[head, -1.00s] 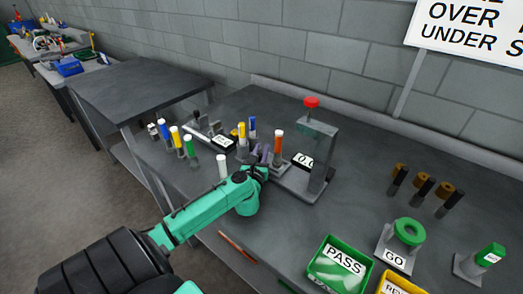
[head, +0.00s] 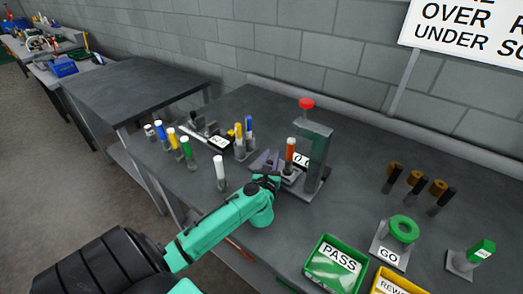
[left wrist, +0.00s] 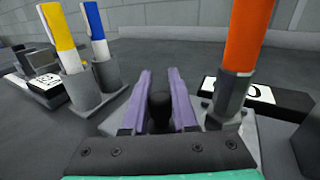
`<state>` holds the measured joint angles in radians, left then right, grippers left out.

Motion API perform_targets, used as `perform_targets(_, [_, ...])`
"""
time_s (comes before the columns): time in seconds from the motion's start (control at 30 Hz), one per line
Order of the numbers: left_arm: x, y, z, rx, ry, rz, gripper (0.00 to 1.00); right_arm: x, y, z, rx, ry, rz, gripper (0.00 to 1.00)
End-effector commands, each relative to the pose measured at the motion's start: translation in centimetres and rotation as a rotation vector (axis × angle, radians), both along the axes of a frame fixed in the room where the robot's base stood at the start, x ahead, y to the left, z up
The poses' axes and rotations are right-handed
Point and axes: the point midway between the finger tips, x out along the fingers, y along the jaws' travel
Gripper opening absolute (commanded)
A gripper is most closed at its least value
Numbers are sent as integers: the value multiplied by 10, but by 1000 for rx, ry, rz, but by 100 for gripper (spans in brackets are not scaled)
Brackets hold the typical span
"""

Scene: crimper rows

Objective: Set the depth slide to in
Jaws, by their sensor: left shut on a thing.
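The press stand (head: 318,155) is a grey-green frame with a red top knob (head: 306,103), on a grey base. An orange and white upright piece (head: 291,150) stands at its left side, close against the frame; in the left wrist view its orange part (left wrist: 245,35) rises right of my fingers. My left gripper (head: 265,160) has purple fingers, also in the left wrist view (left wrist: 158,85). They are shut on a black knob (left wrist: 160,108), which I take to be the depth slide's knob. The slide's track is mostly hidden. My right gripper is not in view.
A black display (head: 302,160) sits at the stand. Blue and yellow pieces (head: 239,140) stand in grey holders to the left. A white-topped piece (head: 219,170) stands near my left arm. A green PASS bin (head: 335,265) and a GO gauge (head: 402,232) are at right.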

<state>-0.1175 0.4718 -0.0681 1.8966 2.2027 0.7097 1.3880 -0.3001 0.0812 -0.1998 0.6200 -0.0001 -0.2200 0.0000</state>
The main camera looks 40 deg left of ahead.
Motion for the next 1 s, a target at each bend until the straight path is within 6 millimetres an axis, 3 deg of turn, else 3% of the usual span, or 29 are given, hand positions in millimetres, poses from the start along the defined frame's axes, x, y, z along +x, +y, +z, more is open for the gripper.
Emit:
perform_targets(0.2, [0, -30, -2, -5, 3, -2, 0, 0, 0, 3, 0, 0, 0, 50])
perform_targets(0.57, [0, -36, -3, -6, 5, -5, 0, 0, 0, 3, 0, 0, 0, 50])
perform_targets(0.6, [0, -36, -3, -6, 5, -5, 30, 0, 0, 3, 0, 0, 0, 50])
perform_targets(0.67, [0, -36, -3, -5, 5, -6, 53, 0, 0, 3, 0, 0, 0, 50])
perform_targets(0.7, [0, -36, -2, -4, 4, -5, 56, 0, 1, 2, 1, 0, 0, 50])
perform_targets(1.0, [1, -34, -1, -1, 2, -2, 56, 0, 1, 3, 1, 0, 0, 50])
